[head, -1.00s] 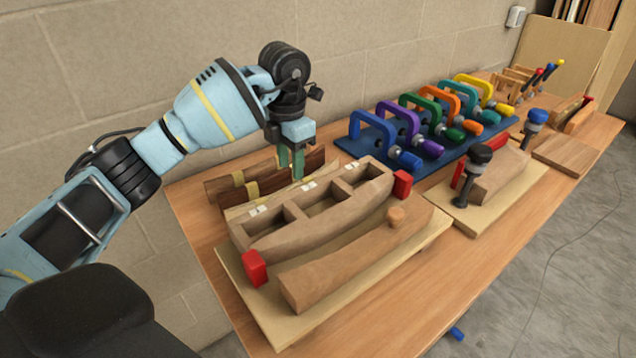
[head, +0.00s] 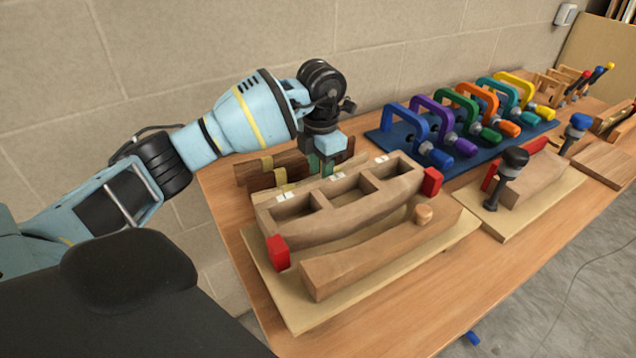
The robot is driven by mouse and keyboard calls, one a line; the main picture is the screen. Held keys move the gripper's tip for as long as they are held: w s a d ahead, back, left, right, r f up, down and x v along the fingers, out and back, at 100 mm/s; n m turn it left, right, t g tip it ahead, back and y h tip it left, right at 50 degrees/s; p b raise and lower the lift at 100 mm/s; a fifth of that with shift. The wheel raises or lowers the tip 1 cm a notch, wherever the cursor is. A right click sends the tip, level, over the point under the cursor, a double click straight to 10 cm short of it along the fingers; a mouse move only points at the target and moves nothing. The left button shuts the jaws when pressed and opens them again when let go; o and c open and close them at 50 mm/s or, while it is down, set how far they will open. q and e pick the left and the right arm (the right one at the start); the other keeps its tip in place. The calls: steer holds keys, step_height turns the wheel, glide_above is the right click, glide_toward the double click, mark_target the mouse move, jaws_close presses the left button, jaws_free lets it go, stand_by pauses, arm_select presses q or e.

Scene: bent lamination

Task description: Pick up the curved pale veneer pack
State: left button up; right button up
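The curved pale veneer pack (head: 300,184) stands on edge as a thin strip behind the wooden form (head: 325,215), in front of a darker, tape-wrapped pack (head: 250,172). The form hides its lower part. My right gripper is not in view.
The form sits on a pale board with red end blocks (head: 277,252) and a curved wooden block (head: 375,254) in front. Coloured clamps stand on a blue mat (head: 379,138) at the back right. A second board holds black-and-blue clamps. The wall is close behind.

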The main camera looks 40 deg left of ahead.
mark_target(320, 175)
arm_select(q)
steer(key=shift+f, duration=1.3)
steer(key=shift+c, duration=0.4)
jaws_close()
steer(key=shift+r, duration=0.1)
step_height(320, 175, up, 10)
steer(key=shift+r, duration=0.1)
